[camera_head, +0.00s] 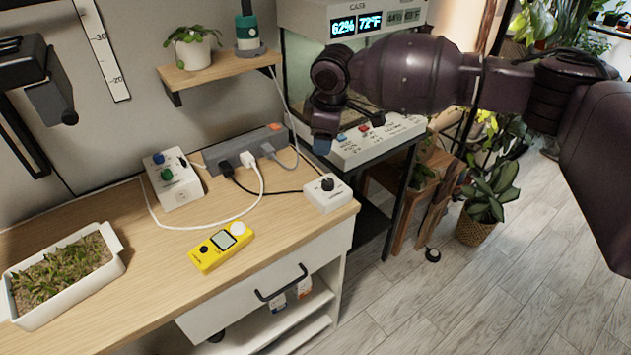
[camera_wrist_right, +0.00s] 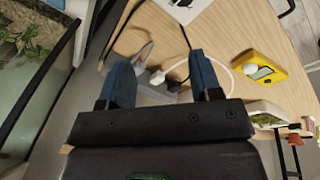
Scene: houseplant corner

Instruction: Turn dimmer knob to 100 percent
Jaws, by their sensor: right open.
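A white dimmer box (camera_head: 336,199) with a black knob (camera_head: 327,184) stands on the wooden tabletop near its right end. In the right wrist view the box (camera_wrist_right: 186,12) is at the top edge, partly cut off. My right gripper (camera_head: 322,146) hangs above and behind the box, in front of the tank's control panel. In the right wrist view its two blue fingers (camera_wrist_right: 160,68) are apart with nothing between them. The gripper is clear of the knob. I cannot read the knob's setting. My left gripper does not clearly show.
A grey power strip (camera_head: 245,150) with plugs and cables lies behind the box. A yellow meter (camera_head: 221,247), a white box with blue and green knobs (camera_head: 176,190) and a planter (camera_head: 115,262) share the table. The glass tank's panel (camera_head: 375,142) is close to my right gripper.

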